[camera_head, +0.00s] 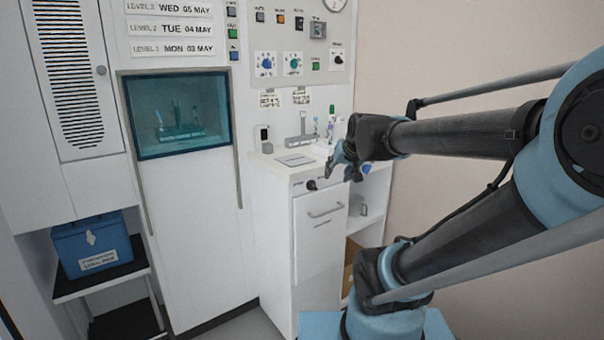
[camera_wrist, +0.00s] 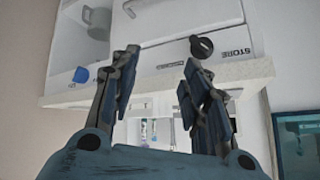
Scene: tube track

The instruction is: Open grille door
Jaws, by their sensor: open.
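The grille door (camera_head: 76,75) is a tall white panel with dark horizontal louvres at the upper left of the head view. The grille door is not in the wrist view.
A teal window (camera_head: 176,113) lies between the grille door and the counter (camera_head: 276,168). A blue box (camera_head: 92,246) stands on a shelf below the door. The wrist view shows a black knob (camera_wrist: 201,47) marked STORE and a blue knob (camera_wrist: 80,75).

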